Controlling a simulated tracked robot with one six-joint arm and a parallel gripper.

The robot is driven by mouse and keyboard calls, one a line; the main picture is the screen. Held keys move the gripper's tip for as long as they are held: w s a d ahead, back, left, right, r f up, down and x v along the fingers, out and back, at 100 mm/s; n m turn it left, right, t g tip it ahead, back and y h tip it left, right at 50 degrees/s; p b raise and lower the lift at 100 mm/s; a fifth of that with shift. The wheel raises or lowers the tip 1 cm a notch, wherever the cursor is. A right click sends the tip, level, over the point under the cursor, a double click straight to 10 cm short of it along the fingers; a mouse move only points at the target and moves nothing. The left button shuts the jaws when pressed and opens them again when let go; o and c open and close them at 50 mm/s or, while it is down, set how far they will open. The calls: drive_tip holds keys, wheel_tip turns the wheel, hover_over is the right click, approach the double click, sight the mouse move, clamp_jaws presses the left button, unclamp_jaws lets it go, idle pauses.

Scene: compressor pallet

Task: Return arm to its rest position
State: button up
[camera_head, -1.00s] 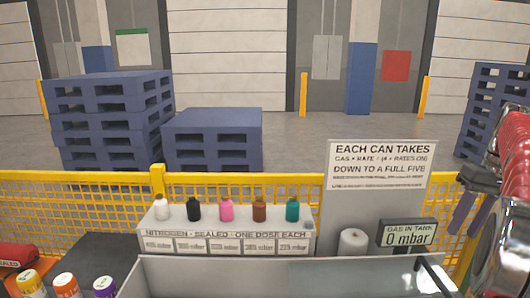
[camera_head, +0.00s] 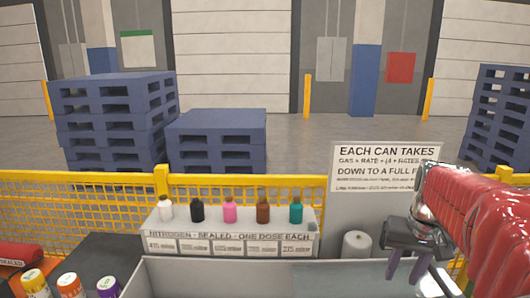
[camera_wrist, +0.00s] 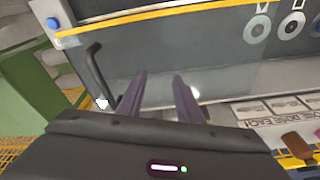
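My gripper (camera_head: 408,266) hangs at the right in the head view, on the red-sleeved arm. Its two purple fingers point down, stand apart and have nothing between them. In the wrist view the same fingers (camera_wrist: 160,95) are spread over a grey surface. A black bent handle (camera_wrist: 98,70) shows left of the fingers there. Five small bottles, white (camera_head: 166,209), black (camera_head: 197,210), pink (camera_head: 230,212), brown (camera_head: 263,211) and teal (camera_head: 296,212), stand on the nitrogen rack (camera_head: 225,246).
A white roll (camera_head: 356,245) stands beside the rack under the sign (camera_head: 385,166). Several coloured cans (camera_head: 70,286) stand at the lower left near a red cylinder (camera_head: 18,255). A yellow mesh fence (camera_head: 100,205) runs behind, with blue pallets (camera_head: 215,140) beyond it.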

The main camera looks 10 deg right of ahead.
drive_tip(key=s+a+n+t, duration=0.1)
drive_tip(key=s+a+n, duration=0.2)
drive_tip(key=a, duration=0.9)
drive_tip(key=s+a+f+n+t, duration=0.1)
drive_tip(key=s+a, duration=0.5)
drive_tip(key=a, duration=0.6)
drive_tip(key=shift+s+f+n+t+y, duration=0.25)
drive_tip(key=shift+n+t+y, duration=0.15)
drive_tip(key=shift+n+t, duration=0.45)
